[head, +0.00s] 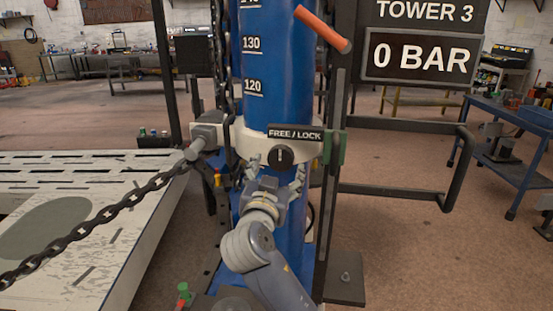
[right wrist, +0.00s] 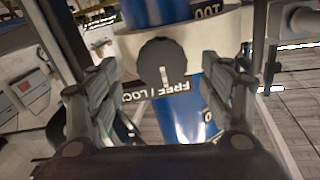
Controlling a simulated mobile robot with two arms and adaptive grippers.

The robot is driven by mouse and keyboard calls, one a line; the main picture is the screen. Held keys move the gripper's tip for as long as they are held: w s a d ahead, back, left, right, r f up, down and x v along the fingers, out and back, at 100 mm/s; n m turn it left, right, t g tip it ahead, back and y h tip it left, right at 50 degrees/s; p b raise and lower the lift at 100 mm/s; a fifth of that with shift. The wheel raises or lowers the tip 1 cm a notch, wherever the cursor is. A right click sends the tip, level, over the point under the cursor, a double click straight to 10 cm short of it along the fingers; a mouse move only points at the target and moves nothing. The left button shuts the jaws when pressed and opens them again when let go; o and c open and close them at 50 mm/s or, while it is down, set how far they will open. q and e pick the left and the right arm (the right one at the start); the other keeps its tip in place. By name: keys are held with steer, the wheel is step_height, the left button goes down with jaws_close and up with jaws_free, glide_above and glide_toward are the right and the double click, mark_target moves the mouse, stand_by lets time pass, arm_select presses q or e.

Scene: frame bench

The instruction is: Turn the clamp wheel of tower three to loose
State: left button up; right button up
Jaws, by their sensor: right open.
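The clamp wheel (head: 281,158) is a dark round knob on the pale collar around the blue tower (head: 275,60). A FREE / LOCK plate (head: 296,134) sits just above it. A short pale mark on the wheel stands about upright. My right gripper (head: 277,172) is open just below and in front of the wheel, one finger to each side. The right wrist view shows the wheel (right wrist: 163,63) upside down between the spread fingers, apparently without contact. My left gripper is not in view.
A TOWER 3 sign reads 0 BAR (head: 420,52). A heavy chain (head: 100,215) runs left from the collar over a pale slotted bench (head: 130,240). An orange handle (head: 322,29) juts out above. A dark rail loop (head: 440,160) and blue cart (head: 510,140) stand right.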

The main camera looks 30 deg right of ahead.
mark_target(280, 162)
steer(key=x, duration=0.5)
steer(key=shift+w+d+p, duration=0.15)
steer(key=shift+w+p, duration=0.2)
steer(key=shift+p, duration=0.05)
steer(key=c, duration=1.1)
